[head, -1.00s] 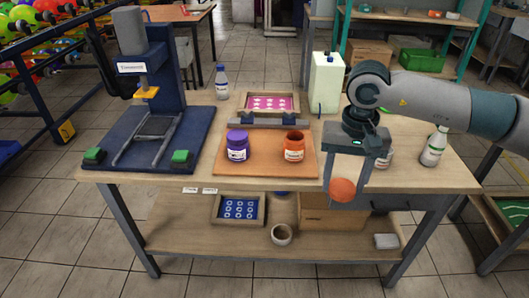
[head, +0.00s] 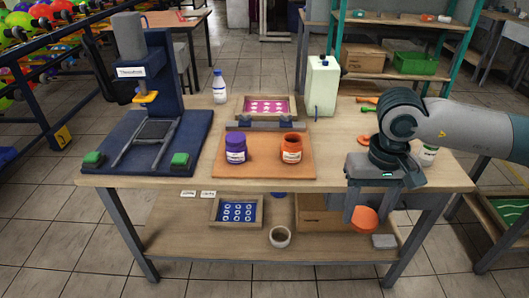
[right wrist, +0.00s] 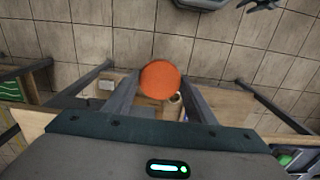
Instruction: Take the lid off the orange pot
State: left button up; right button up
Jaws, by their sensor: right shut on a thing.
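The orange pot (head: 291,149) stands upright on the brown board, its top open and dark inside. Its round orange lid (head: 364,219) is off the pot, between the fingers of my right gripper (head: 362,212). The gripper is shut on the lid and holds it in the air beyond the table's front edge, right of the pot. The right wrist view shows the lid (right wrist: 160,80) as an orange disc between both fingers.
A purple pot (head: 236,148) stands left of the orange pot on the board (head: 265,170). A pink tray (head: 266,106) is behind them. A press (head: 145,90) stands at left, a white canister (head: 323,86) at back right.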

aim_at(291, 153)
jog(key=i+j, duration=0.2)
jog(key=j, duration=0.2)
jog(key=i+j, duration=0.2)
jog(key=j, duration=0.2)
jog(key=i+j, duration=0.25)
jog(key=j, duration=0.15)
jog(key=l+z, duration=0.05)
